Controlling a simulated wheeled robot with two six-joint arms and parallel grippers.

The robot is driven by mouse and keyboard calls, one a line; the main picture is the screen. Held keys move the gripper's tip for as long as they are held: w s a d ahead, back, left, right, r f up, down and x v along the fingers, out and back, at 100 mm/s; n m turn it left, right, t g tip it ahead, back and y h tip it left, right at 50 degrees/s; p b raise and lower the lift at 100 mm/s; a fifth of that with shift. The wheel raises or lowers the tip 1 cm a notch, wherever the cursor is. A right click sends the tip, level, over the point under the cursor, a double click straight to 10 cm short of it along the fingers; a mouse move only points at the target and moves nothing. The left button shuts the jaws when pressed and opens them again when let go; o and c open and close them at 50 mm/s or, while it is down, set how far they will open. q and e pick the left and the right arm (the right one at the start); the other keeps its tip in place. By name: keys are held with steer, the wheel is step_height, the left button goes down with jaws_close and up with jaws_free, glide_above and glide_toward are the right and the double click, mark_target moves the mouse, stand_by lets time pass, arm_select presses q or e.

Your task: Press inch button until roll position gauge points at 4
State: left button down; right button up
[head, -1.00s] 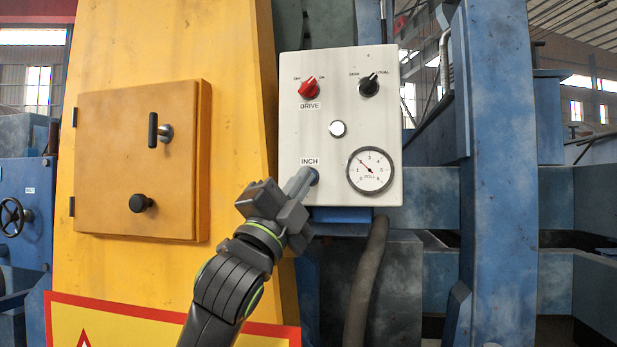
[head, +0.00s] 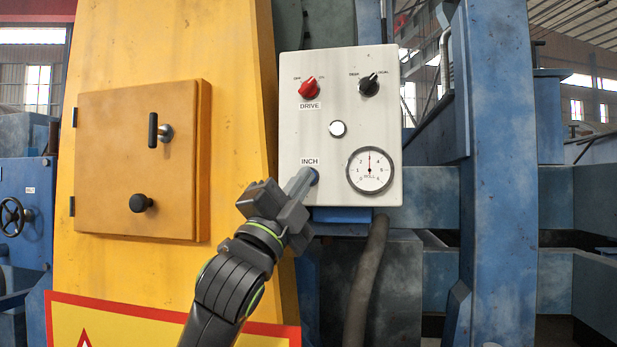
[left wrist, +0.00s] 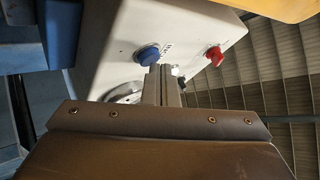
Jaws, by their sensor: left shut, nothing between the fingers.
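The white control box (head: 340,110) carries the INCH button, a blue round button (head: 315,174) that also shows in the left wrist view (left wrist: 147,54). The round roll gauge (head: 370,170) sits right of it, its needle pointing straight up at 3. The gauge shows partly in the left wrist view (left wrist: 124,93), behind my gripper. My left gripper (head: 302,182) is shut and empty, its fingertips at the INCH button and covering part of it. In the left wrist view its fingertips (left wrist: 160,72) end close by the button; I cannot tell whether they touch.
Above are a red DRIVE knob (head: 308,88), a black selector knob (head: 369,85) and a white round button (head: 338,129). A yellow cabinet (head: 140,160) stands to the left and a blue post (head: 500,160) to the right. A grey hose (head: 366,285) hangs below the box.

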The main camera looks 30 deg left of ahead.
arm_select(q)
steer(key=shift+s+d, duration=0.1)
steer(key=shift+s, duration=0.4)
steer(key=s, duration=0.2)
steer(key=s+d, duration=0.1)
steer(key=s, duration=0.2)
steer(key=shift+d+p, duration=0.2)
steer(key=shift+p, duration=0.1)
steer(key=shift+w, duration=0.1)
stand_by(2.5)
